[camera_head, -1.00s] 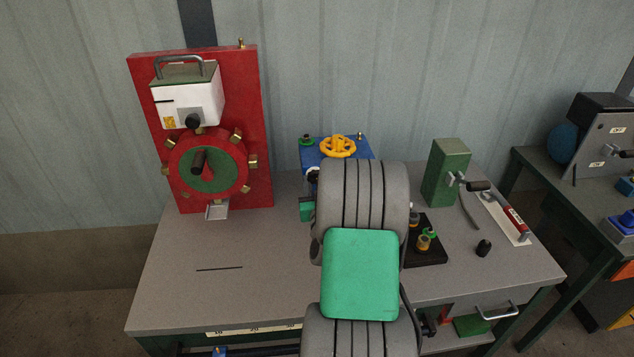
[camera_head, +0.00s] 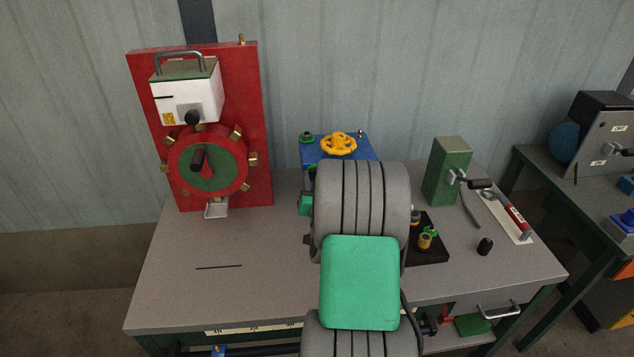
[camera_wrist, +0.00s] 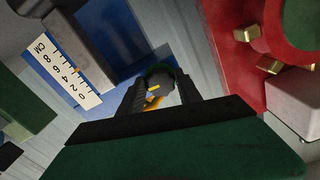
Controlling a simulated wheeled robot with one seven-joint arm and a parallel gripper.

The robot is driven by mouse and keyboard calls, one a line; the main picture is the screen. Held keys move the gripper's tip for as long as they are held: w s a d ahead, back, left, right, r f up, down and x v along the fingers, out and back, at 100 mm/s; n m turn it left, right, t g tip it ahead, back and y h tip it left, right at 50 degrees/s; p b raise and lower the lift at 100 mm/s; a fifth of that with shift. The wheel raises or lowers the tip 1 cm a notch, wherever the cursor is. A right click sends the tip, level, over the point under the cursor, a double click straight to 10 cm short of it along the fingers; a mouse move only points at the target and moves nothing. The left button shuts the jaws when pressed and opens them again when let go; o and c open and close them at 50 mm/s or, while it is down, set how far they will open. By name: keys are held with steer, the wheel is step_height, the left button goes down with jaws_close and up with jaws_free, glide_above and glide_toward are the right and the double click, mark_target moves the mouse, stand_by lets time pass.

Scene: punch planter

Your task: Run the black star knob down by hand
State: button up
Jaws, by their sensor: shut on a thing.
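In the wrist view, the two dark fingers of my gripper (camera_wrist: 161,90) are closed on a dark rounded knob (camera_wrist: 159,72) with a green edge around it. It appears to be the black star knob; its lobes are hard to make out. Yellow parts show just below it, between the fingers. The blue fixture (camera_wrist: 122,30) lies behind, with a white centimetre scale (camera_wrist: 62,73) on it. In the head view, my arm hides the gripper and the knob. The fixture's blue top (camera_head: 366,155) and yellow handwheel (camera_head: 338,145) show behind my arm.
A red panel (camera_head: 256,130) with a dial and white box stands at left. The bench's front left (camera_head: 220,295) is mostly clear.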

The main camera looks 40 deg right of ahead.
steer(key=shift+d, duration=0.1)
steer(key=o, duration=1.1)
steer(key=shift+s, duration=0.1)
steer(key=shift+o, duration=1.3)
steer(key=b+v, duration=0.3)
steer(key=v, duration=0.4)
steer(key=shift+s+a, duration=0.25)
steer(key=shift+a, duration=0.05)
steer(key=b+v, duration=0.3)
steer(key=v, duration=0.5)
